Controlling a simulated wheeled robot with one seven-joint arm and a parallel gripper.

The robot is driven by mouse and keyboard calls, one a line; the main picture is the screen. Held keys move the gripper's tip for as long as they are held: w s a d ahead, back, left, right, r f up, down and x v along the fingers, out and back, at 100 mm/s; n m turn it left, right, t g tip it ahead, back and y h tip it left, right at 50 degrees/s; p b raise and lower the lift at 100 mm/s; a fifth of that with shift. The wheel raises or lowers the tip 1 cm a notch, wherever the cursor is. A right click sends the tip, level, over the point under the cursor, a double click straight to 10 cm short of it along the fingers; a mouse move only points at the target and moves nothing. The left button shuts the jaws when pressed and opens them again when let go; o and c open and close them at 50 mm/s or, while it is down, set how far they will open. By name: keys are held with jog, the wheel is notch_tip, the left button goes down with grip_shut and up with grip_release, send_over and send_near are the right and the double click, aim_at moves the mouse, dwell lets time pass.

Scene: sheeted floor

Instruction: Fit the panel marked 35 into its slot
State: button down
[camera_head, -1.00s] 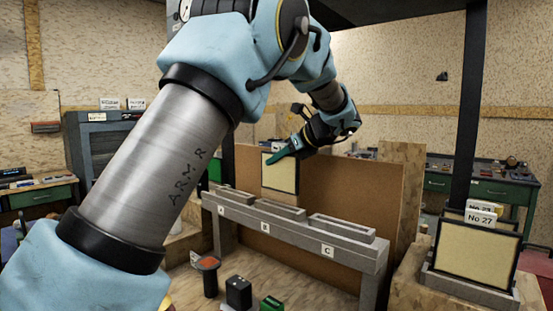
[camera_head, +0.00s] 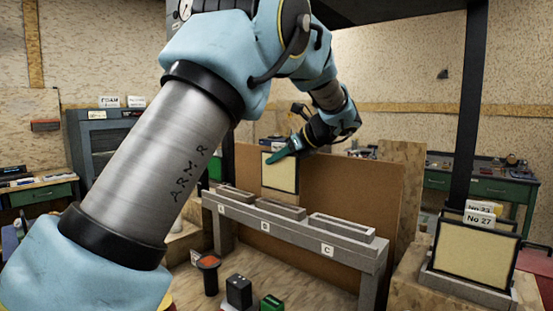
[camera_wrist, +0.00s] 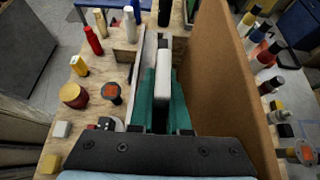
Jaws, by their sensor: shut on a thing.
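My gripper (camera_head: 287,155) has teal fingers, shut on the upper edge of a cream panel (camera_head: 281,173) with a dark frame. The panel is upright in the head view, its lower edge above the middle slot, marked B (camera_head: 281,208); I cannot tell how they line up in depth. Slot A (camera_head: 235,195) is to the left and slot C (camera_head: 342,227) to the right; both look empty. In the wrist view a white tab (camera_wrist: 163,66) shows between the teal fingers (camera_wrist: 161,100). No number is readable on the held panel.
A brown board (camera_head: 345,200) stands upright close behind the slots. At right a grey rack (camera_head: 470,288) holds the panel marked No 27 (camera_head: 476,256) and others behind it. Small items, including a black box (camera_head: 238,292), stand in front of the slot bench.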

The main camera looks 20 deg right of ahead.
aim_at(276, 190)
jog(key=shift+f+b, duration=0.65)
jog(key=shift+f, duration=1.25)
jog(key=c, duration=0.8)
grip_release()
jog(key=b+v, duration=0.2)
jog(key=v, duration=0.8)
jog(key=shift+s+d+r+b, duration=0.2)
jog(key=shift+s+r+b, duration=0.05)
jog(key=shift+b, duration=0.1)
